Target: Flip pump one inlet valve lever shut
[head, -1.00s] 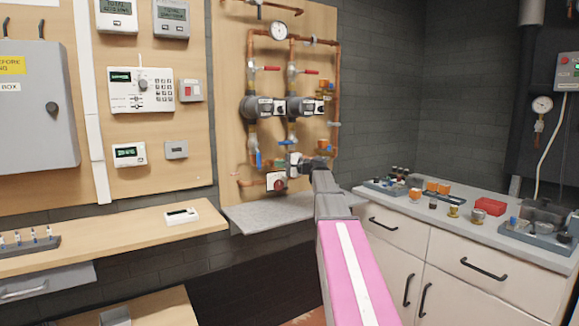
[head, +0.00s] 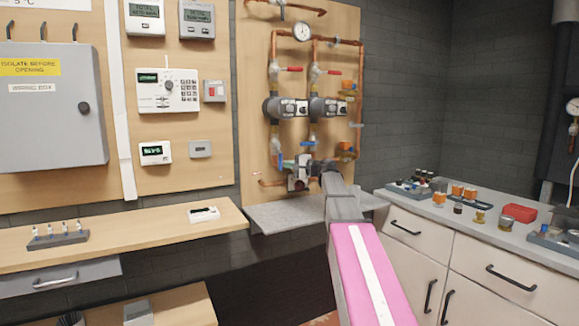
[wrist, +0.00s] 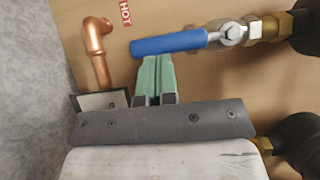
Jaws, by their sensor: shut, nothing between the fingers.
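The blue lever (wrist: 168,44) shows in the wrist view, fixed to a metal valve body (wrist: 232,34) and lying in line with its brass fitting. In the head view a blue lever (head: 281,160) hangs upright below the left pump (head: 287,107); it appears to be the same one. My gripper (wrist: 158,58) is shut and empty, its green fingertips right beside the lever's middle. Whether they touch it, I cannot tell. In the head view my gripper (head: 298,172) is low on the pipe board, just right of that lever, its fingers hard to make out.
A second blue lever (head: 309,143) lies crosswise under the right pump (head: 328,107). A copper pipe elbow (wrist: 97,50) is left of my fingers in the wrist view. A grey shelf (head: 275,214) is below the board. A cluttered counter (head: 480,238) stands at right.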

